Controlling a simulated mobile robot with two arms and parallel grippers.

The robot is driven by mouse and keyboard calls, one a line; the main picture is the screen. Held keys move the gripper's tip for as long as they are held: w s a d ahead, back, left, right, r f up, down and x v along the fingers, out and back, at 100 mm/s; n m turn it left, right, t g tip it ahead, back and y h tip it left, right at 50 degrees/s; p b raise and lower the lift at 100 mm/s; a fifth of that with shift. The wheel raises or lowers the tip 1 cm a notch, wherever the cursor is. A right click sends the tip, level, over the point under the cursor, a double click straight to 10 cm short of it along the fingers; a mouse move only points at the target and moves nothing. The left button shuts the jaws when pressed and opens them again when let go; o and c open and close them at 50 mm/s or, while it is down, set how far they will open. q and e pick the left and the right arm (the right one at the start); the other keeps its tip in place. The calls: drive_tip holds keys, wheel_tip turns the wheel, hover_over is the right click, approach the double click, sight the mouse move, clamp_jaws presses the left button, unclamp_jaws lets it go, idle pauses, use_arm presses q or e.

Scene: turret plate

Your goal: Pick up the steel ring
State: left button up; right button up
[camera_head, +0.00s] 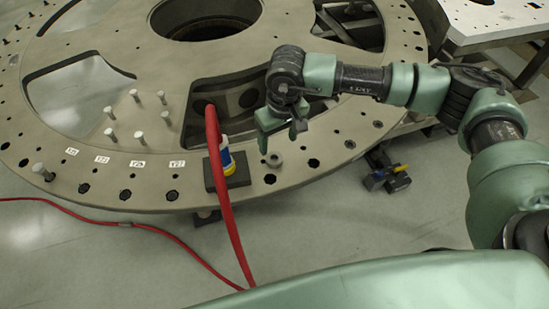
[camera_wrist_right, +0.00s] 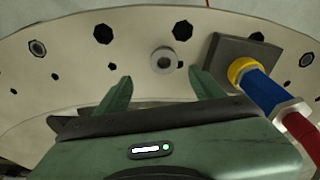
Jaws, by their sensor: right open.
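The steel ring (camera_head: 273,159) is a small grey ring lying on the turret plate (camera_head: 318,165) near its front rim. In the right wrist view the ring (camera_wrist_right: 163,60) lies flat, ahead of the fingertips and between their lines. My right gripper (camera_head: 279,133) is above the plate, just behind the ring in the head view. In the right wrist view its two green fingers (camera_wrist_right: 161,84) are spread apart with nothing between them. The ring is not touched by either finger as far as I can see. My left gripper is in neither view.
A dark block (camera_head: 240,178) bears a blue, yellow and white fitting (camera_head: 227,160) with a red hose (camera_head: 222,200), close to the ring. Several upright bolts (camera_head: 138,115) stand on the plate to the left. Dark holes line the rim.

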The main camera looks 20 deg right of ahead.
sight(274, 161)
drive_tip(key=f+p, duration=0.1)
drive_tip(key=f, duration=0.1)
drive_tip(key=f+p, duration=0.1)
drive_tip(key=f, duration=0.1)
drive_tip(key=f+p, duration=0.1)
drive_tip(key=f, duration=0.1)
drive_tip(key=shift+w+a+f, duration=0.15)
drive_tip(key=shift+a+f, duration=0.1)
drive_tip(key=shift+a, duration=0.15)
drive_tip(key=shift+f, duration=0.3)
drive_tip(key=shift+w, duration=0.1)
clamp_jaws()
drive_tip(key=shift+r, duration=0.1)
